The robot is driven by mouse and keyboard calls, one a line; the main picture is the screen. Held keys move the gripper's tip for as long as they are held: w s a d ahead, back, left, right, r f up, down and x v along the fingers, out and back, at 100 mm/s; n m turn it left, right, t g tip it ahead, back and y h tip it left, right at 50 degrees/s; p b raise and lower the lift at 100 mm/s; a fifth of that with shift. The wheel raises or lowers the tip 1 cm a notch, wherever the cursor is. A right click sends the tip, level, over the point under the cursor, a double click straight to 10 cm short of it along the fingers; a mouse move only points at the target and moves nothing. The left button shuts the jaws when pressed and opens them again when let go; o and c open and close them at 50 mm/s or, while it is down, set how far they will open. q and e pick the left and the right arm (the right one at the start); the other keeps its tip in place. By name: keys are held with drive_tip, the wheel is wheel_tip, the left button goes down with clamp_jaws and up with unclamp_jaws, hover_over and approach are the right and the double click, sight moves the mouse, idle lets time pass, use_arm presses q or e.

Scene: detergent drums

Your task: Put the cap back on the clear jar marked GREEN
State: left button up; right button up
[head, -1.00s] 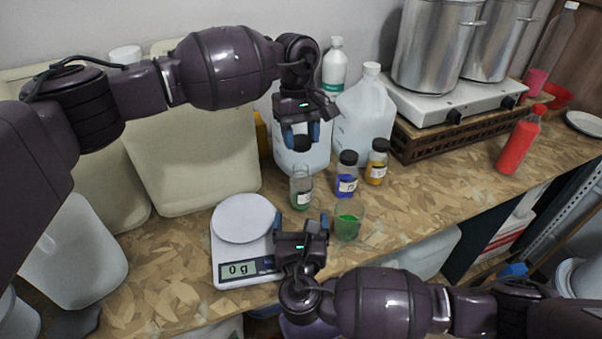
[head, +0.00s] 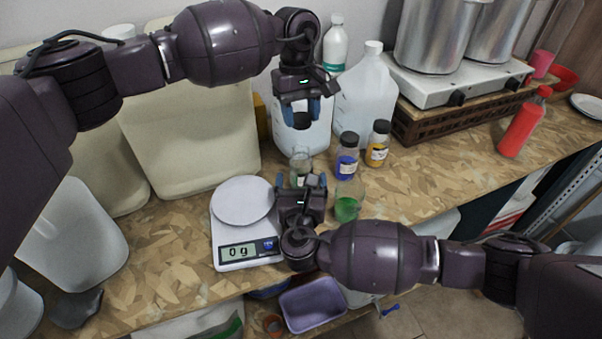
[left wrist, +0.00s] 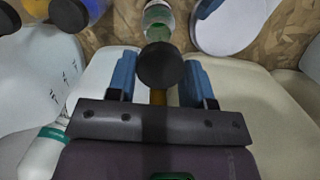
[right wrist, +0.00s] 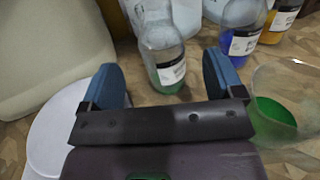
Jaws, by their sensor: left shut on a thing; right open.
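The clear jar (head: 300,163) stands upright and uncapped on the bench, with a little green at its bottom. It also shows in the left wrist view (left wrist: 158,18) and the right wrist view (right wrist: 162,50); its label is too small to read. My left gripper (head: 301,112) is shut on a black cap (head: 302,121), held above the jar and apart from it; the cap also shows in the left wrist view (left wrist: 160,66). My right gripper (head: 301,182) is open and empty, on the near side of the jar, fingers pointing toward it and partly hiding its lower part.
A beaker of green (head: 347,207) stands close to the right of my right gripper. Black-capped blue (head: 346,158) and orange (head: 377,145) jars stand behind it. A scale (head: 243,203) reading 0 g is at left. Large jugs (head: 366,100) stand behind.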

sight(301, 169)
drive_tip(key=shift+w, duration=3.45)
drive_tip(key=shift+c, duration=0.2)
drive_tip(key=c, duration=1.3)
use_arm(q)
drive_tip(key=shift+f, duration=2.5)
use_arm(e)
drive_tip(key=shift+c, duration=0.2)
use_arm(q)
drive_tip(key=shift+f, duration=0.9)
drive_tip(key=shift+f, duration=0.55)
